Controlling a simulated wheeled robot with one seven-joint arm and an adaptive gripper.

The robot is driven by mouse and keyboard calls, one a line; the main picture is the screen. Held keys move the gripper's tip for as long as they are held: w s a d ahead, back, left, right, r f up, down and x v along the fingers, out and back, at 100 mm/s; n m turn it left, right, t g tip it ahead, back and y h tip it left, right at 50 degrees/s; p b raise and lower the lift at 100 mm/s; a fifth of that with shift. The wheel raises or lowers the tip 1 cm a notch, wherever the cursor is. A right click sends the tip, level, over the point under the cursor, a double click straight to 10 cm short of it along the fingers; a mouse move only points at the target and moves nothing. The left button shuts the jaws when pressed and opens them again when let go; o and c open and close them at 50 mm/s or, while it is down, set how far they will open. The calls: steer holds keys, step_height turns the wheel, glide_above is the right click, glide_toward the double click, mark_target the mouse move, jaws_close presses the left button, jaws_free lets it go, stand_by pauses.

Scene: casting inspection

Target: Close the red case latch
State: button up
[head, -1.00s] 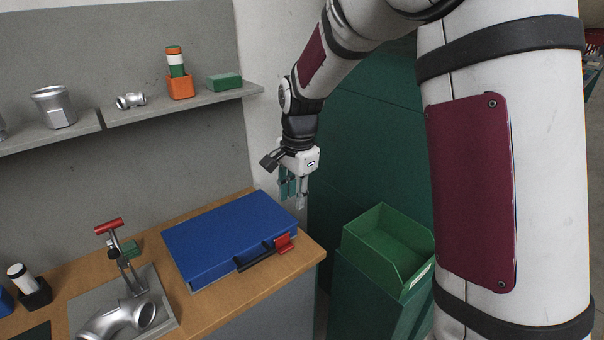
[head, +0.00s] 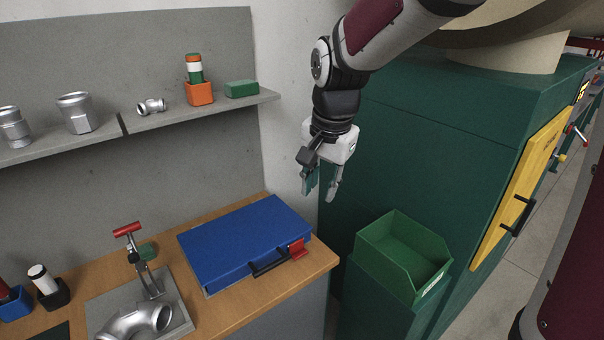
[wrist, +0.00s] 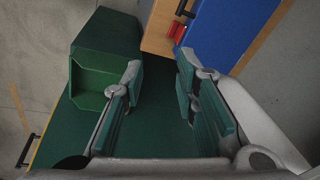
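The blue case (head: 244,240) lies with its lid down on the wooden bench, its black handle (head: 270,264) at the front. The red latch (head: 298,249) is at the front right corner of the case, beside the handle. Whether the latch is fastened is too small to tell. In the wrist view the red latch (wrist: 177,31) shows at the top, next to the blue case (wrist: 226,30). My gripper (head: 322,189) hangs above and to the right of the case, pointing down. Its fingers (wrist: 164,82) are apart with nothing between them, clear of the latch.
A green open bin (head: 402,258) stands right of the bench. A clamp with a red handle (head: 127,229) and a metal pipe casting (head: 137,322) are left of the case. A shelf (head: 200,110) with parts runs along the wall. A green machine (head: 450,150) stands behind.

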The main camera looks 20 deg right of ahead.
steer(key=c, duration=0.3)
steer(key=w+a+f+m+h+b, duration=0.1)
steer(key=w+f+b, duration=0.1)
steer(key=w+f, duration=0.1)
steer(key=w+a+f+m+g+h+b, duration=0.1)
steer(key=w+f+b, duration=0.2)
steer(key=f, duration=0.3)
steer(key=w+a+f+m+h+b, duration=0.1)
steer(key=w+f+m+b, duration=0.1)
steer(key=w+f, duration=0.2)
steer(key=shift+w+a+f+g+b, duration=0.15)
steer(key=shift+a+f+g+b, duration=0.1)
steer(key=shift+f+g+b, duration=0.15)
jaws_close()
glide_toward(305, 253)
steer(key=x, duration=0.5)
steer(key=shift+w, duration=0.1)
steer(key=shift+d+f, duration=0.1)
steer(key=shift+f, duration=0.5)
